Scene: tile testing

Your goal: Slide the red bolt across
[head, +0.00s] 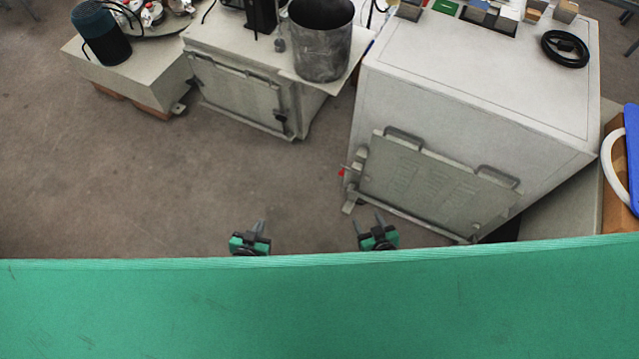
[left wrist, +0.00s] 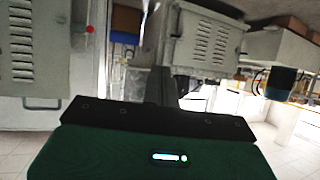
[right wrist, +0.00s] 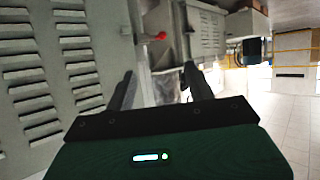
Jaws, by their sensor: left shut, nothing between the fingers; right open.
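The red bolt shows as a small red knob (head: 341,172) at the left edge of the louvred door (head: 430,185) on the large grey cabinet. It is also in the left wrist view (left wrist: 90,29), at upper left, and in the right wrist view (right wrist: 162,36), on a short rod beside the door edge. My right gripper (head: 371,220) is open and empty, below and slightly right of the knob in the head view. In its wrist view the knob appears beyond the gap between the fingertips (right wrist: 158,72), apart from them. My left gripper (head: 261,223) is shut and empty, further left, over the floor.
The large cabinet's top (head: 480,60) carries small tiles and a black ring (head: 565,48). Bare floor (head: 150,190) lies left of the cabinets.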

